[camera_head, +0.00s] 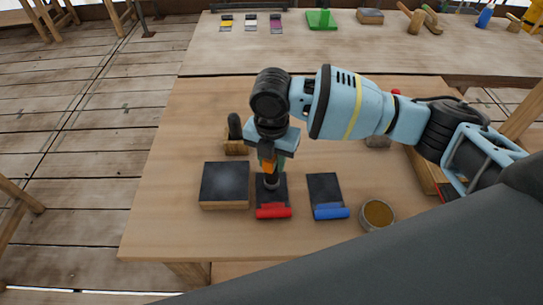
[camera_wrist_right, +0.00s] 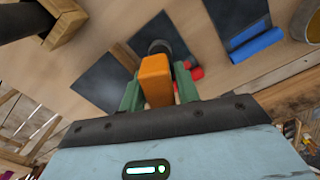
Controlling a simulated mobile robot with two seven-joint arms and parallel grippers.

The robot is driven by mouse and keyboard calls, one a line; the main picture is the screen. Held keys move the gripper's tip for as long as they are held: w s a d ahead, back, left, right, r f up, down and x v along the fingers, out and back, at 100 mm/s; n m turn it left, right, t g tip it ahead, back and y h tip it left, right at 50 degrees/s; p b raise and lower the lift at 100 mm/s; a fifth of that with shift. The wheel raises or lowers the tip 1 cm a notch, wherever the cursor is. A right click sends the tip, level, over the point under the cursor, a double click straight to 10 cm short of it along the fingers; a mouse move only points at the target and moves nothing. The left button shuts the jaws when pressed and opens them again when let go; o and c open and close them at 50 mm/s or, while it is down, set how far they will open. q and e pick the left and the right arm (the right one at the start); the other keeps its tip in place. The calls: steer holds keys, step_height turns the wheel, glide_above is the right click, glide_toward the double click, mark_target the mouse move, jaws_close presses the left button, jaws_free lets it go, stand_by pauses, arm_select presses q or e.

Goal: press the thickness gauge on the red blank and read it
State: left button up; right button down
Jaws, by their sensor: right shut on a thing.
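The red blank (camera_head: 264,199) is a dark plate with a red rolled end, lying flat on the wooden table between a dark block and a blue-ended plate. Its red end (camera_wrist_right: 196,73) shows in the wrist view. The thickness gauge (camera_head: 268,167), orange with a dark round foot, also shows in the wrist view (camera_wrist_right: 155,80). My right gripper (camera_head: 270,155) is shut on the gauge's orange body and holds it upright, foot down, over the dark plate. The foot looks on or very close to the plate; contact is unclear. No gauge reading is visible. My left gripper is out of view.
The blue-ended plate (camera_head: 324,187) lies to the right, with a round tin (camera_head: 378,214) beyond it. The dark-topped wooden block (camera_head: 224,183) is on the left. A wooden stand with a black handle (camera_head: 235,133) stands behind. A second table (camera_head: 330,57) is at the back.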

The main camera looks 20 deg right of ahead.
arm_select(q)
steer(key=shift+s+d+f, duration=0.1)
arm_select(e)
steer(key=shift+f, duration=0.5)
stand_by(0.7)
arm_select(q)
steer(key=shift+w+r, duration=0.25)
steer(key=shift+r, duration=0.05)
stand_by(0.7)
arm_select(e)
steer(key=shift+f, duration=0.1)
stand_by(0.7)
